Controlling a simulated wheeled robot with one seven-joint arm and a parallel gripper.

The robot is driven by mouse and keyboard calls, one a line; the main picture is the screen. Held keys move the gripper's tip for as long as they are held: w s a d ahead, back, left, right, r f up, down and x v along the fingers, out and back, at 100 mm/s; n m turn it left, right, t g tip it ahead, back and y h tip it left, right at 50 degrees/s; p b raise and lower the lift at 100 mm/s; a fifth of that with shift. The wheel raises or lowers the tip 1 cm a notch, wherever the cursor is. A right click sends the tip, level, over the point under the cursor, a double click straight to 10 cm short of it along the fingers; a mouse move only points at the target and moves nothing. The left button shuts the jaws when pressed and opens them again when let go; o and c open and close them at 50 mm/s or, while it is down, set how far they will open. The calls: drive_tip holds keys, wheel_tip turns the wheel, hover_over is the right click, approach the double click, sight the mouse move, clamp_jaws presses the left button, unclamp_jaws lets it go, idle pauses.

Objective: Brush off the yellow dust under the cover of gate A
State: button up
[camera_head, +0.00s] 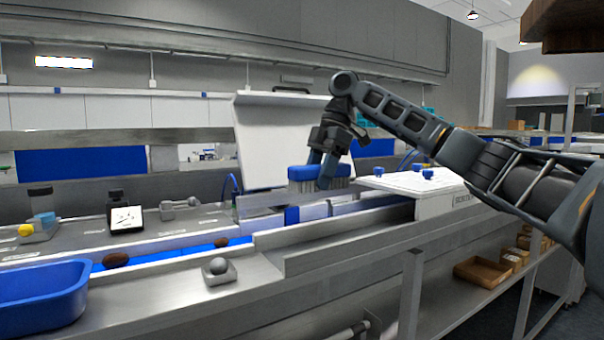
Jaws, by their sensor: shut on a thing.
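My gripper (328,160) is shut on a brush (303,174) with a blue back and pale bristles pointing down. The brush is held above the steel channel of the line, in front of a raised white cover (282,140). The cover stands open and tilted back. Blue parts (291,215) show in the channel below the brush. I cannot make out yellow dust in this view, and no gate letter is readable. A second white cover (425,183) with blue knobs lies closed to the right.
A blue belt (180,252) carries dark dates (116,260). A blue bin (42,297) stands at the front left. A grey ball knob (218,267) sits on the front ledge. A small display (126,218) and a holder with a yellow item (27,230) stand behind the belt.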

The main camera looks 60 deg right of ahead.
drive_tip(key=shift+s+d, duration=0.25)
drive_tip(key=shift+s, duration=0.1)
drive_tip(key=shift+s+d+f, duration=0.1)
drive_tip(key=shift+s+f, duration=0.05)
drive_tip(key=shift+f, duration=0.15)
drive_tip(key=shift+f+b, duration=3.8)
drive_tip(key=shift+f, duration=2.35)
drive_tip(key=shift+f, duration=0.55)
